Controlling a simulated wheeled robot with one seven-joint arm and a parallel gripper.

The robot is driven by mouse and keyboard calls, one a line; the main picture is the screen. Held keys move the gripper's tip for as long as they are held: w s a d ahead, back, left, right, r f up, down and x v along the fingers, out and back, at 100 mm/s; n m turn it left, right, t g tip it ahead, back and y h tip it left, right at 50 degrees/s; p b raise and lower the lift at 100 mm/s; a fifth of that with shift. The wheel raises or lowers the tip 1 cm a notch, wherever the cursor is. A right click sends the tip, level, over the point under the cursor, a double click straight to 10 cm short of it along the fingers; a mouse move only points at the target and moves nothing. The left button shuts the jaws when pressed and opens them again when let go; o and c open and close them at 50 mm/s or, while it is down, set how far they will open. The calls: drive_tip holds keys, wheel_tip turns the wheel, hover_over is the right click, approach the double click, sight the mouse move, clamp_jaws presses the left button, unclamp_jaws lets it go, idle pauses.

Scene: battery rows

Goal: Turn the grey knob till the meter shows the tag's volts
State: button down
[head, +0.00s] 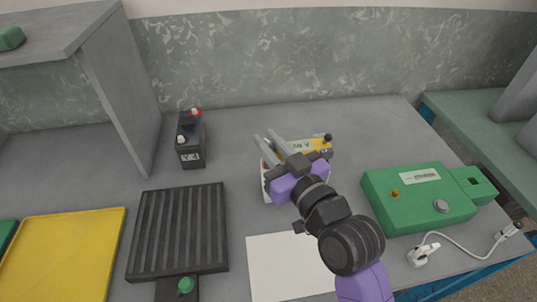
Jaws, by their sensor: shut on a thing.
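A yellow-and-white unit (318,146) with a small lettered label and a dark post stands at the back middle of the bench. My purple gripper (270,146) is over its left part, with its pale fingers closed on what seems to be the grey knob. The fingers and wrist hide the knob itself and much of the unit. I cannot read the meter or the volts on the label. A dark battery (191,142) with a red and a white terminal and a white tag stands upright to the left, apart from my gripper.
A black ribbed tray (180,228) with a green knob and a yellow tray (62,255) lie at left. A white sheet (280,268) lies in front. A green box (418,215) and a white cable (455,238) are at right. A grey partition (122,85) rises at back left.

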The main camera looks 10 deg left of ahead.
sight(272, 147)
drive_tip(key=shift+n+g+y+b, duration=0.5)
drive_tip(key=shift+y+b, duration=0.1)
drive_tip(key=shift+b, duration=0.75)
drive_tip(key=c, duration=1.3)
unclamp_jaws()
drive_tip(key=shift+c, duration=0.2)
drive_tip(key=b+v, duration=0.1)
drive_tip(key=v, duration=0.6)
drive_tip(key=shift+f+b, duration=0.1)
drive_tip(key=shift+b, duration=0.25)
drive_tip(key=shift+s+d, duration=0.25)
drive_tip(key=shift+s, duration=0.05)
